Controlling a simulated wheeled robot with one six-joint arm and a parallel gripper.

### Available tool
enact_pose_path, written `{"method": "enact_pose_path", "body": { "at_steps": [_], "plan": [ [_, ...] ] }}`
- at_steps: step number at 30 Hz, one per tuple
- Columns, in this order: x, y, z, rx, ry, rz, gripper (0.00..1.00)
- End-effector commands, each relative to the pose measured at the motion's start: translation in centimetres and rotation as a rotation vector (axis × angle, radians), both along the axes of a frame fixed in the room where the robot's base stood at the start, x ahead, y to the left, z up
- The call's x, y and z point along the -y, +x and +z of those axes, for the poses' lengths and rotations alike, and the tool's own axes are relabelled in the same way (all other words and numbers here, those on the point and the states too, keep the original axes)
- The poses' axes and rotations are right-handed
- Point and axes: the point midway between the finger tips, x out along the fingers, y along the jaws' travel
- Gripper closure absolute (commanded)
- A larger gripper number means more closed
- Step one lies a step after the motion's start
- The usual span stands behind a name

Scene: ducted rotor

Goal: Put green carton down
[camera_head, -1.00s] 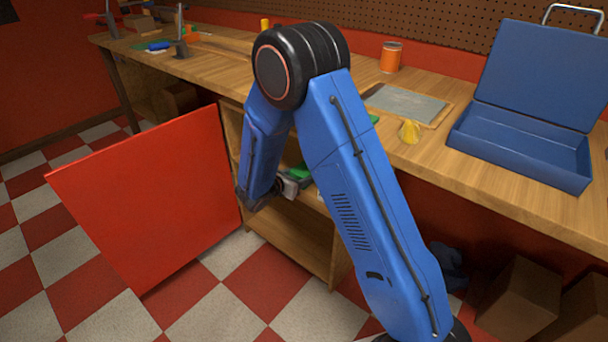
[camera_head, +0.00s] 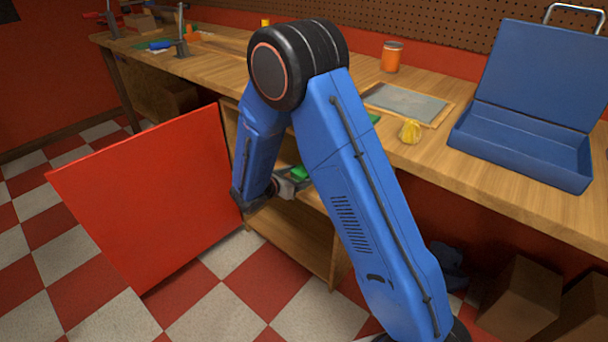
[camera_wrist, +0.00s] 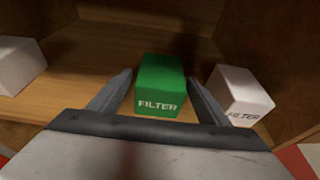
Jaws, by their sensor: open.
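The green carton (camera_wrist: 160,86), marked "FILTER", stands on a wooden shelf (camera_wrist: 85,68) inside the cupboard in the wrist view. A small part of the green carton also shows in the head view (camera_head: 299,172), beside my arm. My gripper (camera_wrist: 157,88) is open, with one finger on each side of the carton's near part. A gap shows between the carton and each finger. In the head view my gripper's fingers are mostly hidden by my arm.
A white "FILTER" carton (camera_wrist: 240,95) stands close right of the green one, and another white carton (camera_wrist: 17,65) stands at left. The red cupboard door (camera_head: 145,195) hangs open at left. The workbench (camera_head: 430,150) carries a blue toolbox (camera_head: 525,145) and an orange can (camera_head: 391,56).

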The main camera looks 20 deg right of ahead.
Motion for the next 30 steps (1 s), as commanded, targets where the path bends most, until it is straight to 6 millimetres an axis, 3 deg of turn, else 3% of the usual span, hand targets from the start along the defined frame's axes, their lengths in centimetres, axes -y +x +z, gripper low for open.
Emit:
{"method": "enact_pose_path", "body": {
  "at_steps": [9,15,30],
  "plan": [
    [-4.8,-3.4,1.8,0.0,0.0,0.004,0.3],
    [-6.7,-4.9,2.6,-0.001,0.0,0.001,0.3],
    [-7.5,-5.5,2.9,-0.001,-0.001,0.0,0.3]
  ]
}}
